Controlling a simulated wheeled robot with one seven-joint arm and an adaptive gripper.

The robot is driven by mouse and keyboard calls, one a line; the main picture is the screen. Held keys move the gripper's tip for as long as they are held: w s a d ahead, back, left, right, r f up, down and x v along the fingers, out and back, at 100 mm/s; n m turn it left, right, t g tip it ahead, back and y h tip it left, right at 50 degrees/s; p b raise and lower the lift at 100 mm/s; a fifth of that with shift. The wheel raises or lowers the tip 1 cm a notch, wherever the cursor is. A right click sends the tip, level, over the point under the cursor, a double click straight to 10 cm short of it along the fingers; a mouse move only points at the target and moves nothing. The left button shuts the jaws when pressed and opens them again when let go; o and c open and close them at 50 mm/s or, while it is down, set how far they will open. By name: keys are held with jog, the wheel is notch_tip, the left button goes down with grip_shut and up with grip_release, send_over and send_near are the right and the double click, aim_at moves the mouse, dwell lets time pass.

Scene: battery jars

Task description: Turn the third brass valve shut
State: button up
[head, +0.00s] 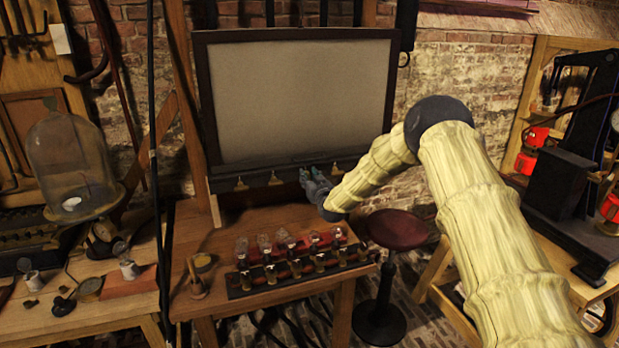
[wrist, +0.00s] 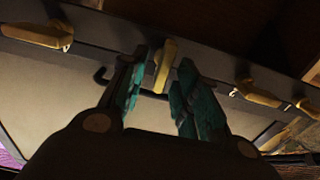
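Brass valves line the dark lower rail of the framed panel (head: 300,100). In the head view, the first valve (head: 240,184) and second valve (head: 275,180) show to the left of my gripper (head: 306,175), which hides the third. In the wrist view, the third valve's brass lever (wrist: 165,66) stands between the teal fingers of my gripper (wrist: 164,60). The fingers are apart, with narrow gaps beside the lever; I cannot tell whether either touches it. This lever points across the rail, unlike the neighbouring levers (wrist: 258,94) and (wrist: 38,36), which lie more along it.
A wooden bench (head: 200,235) with a row of glass jars (head: 288,260) stands below the panel. A red-topped stool (head: 397,229) is to its right. A bell jar (head: 70,165) is at the left. A dark hook (wrist: 101,76) is beside the fingers.

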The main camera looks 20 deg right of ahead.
grip_shut()
jog(key=shift+f+b, duration=0.15)
jog(key=shift+b, duration=0.35)
jog(key=shift+d+f+m+b, duration=0.25)
jog(key=shift+m+b, duration=2.7)
jog(key=shift+b, duration=1.3)
jog(key=shift+d+f+m+b, duration=0.2)
jog(key=shift+m+b, duration=2.8)
jog(key=shift+b, duration=1.2)
jog(key=shift+d+f+m+b, duration=0.25)
jog(key=shift+m+b, duration=2.7)
jog(key=shift+b, duration=1.3)
jog(key=shift+r, duration=0.1)
